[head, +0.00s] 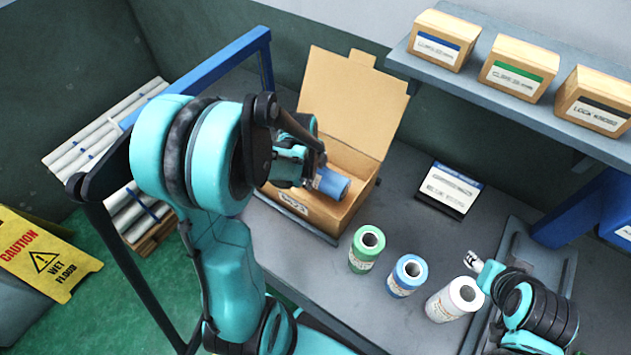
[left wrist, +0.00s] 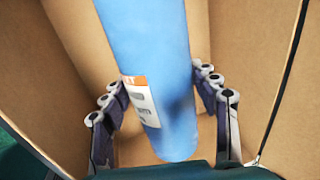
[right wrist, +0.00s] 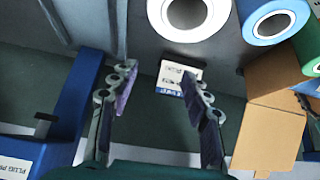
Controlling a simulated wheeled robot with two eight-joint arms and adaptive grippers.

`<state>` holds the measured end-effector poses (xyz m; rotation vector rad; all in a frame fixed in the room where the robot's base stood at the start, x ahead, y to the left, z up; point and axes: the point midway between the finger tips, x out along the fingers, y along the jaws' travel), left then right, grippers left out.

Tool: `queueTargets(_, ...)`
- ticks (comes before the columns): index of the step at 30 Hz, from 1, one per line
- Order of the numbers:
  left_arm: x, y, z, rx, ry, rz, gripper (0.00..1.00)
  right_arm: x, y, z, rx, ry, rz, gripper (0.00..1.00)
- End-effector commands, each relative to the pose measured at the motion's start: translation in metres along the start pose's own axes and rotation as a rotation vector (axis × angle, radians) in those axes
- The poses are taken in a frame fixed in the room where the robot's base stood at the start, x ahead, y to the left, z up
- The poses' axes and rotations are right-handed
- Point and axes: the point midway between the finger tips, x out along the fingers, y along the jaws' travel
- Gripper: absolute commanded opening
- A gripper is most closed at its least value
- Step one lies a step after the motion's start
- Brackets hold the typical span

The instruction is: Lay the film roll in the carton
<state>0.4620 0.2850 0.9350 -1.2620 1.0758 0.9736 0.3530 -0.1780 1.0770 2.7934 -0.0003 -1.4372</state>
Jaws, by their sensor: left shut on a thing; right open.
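A blue film roll (head: 331,183) with an orange and white label is held in my left gripper (head: 312,173), inside the open carton (head: 352,213). In the left wrist view the roll (left wrist: 155,50) lies between both fingers (left wrist: 162,105), with brown cardboard walls (left wrist: 235,60) around it. In the head view it is tilted at the carton's opening; whether it touches the bottom is hidden. The carton's lid (head: 350,105) stands up at the back. My right gripper (head: 474,262) is open and empty beside the white roll; its spread fingers show in the right wrist view (right wrist: 160,85).
A green roll (head: 366,252), another blue roll (head: 406,277) and a white roll (head: 455,300) stand on the grey table right of the carton. A label card (head: 448,188) lies behind them. Small boxes (head: 518,68) line the shelf above. A blue rail (head: 200,75) runs at left.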

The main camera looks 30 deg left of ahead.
Motion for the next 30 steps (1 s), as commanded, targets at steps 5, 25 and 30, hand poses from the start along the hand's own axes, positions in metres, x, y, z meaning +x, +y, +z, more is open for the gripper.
queueTargets(5,0.023,0.005,0.000,0.000,0.000,0.000,0.05,0.008,0.000,0.006,0.000,0.000,0.000,0.48)
queueTargets(25,0.036,0.009,0.000,0.000,0.000,0.000,0.81,0.013,0.000,0.009,0.000,0.000,0.000,0.48)
queueTargets(30,0.036,0.009,0.000,0.000,0.000,0.000,0.81,0.013,0.000,0.009,0.000,0.000,0.000,0.48)
